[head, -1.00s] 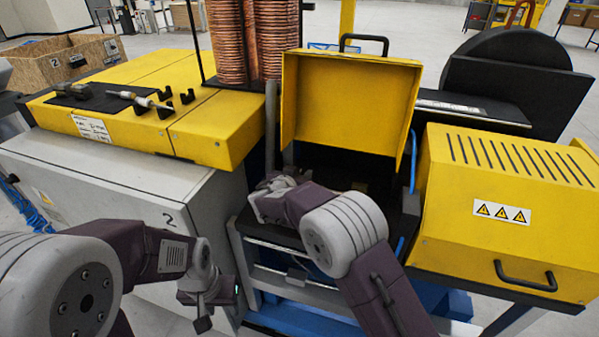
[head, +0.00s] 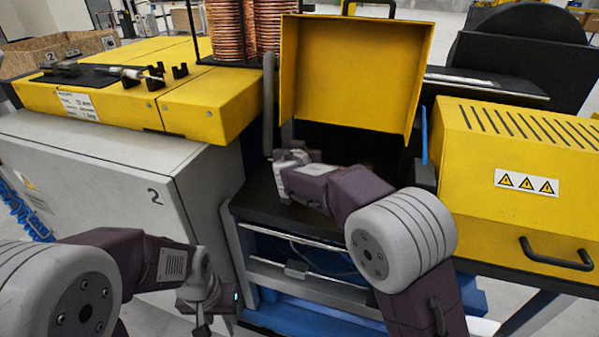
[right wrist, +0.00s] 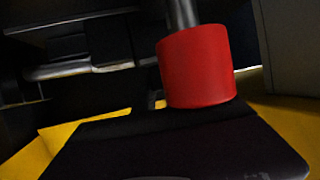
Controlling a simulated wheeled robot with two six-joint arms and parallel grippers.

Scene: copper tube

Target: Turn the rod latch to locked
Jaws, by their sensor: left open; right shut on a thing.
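A red cylindrical knob (right wrist: 196,66) sits on a grey metal rod (right wrist: 183,12) in the right wrist view. It appears to be the latch handle. My right gripper (head: 284,176) reaches into the dark opening under the raised yellow lid (head: 352,75) and is shut on the knob. Its fingertips are hard to make out in the head view, and the knob is hidden there. My left gripper (head: 202,318) hangs low in front of the grey cabinet, pointing down, open and empty.
A yellow guard (head: 520,175) with a black handle stands right of the opening. The grey cabinet (head: 90,165) with a yellow top (head: 205,110) stands left. Copper coils (head: 230,30) rise behind. A wooden crate (head: 50,55) is at the far left.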

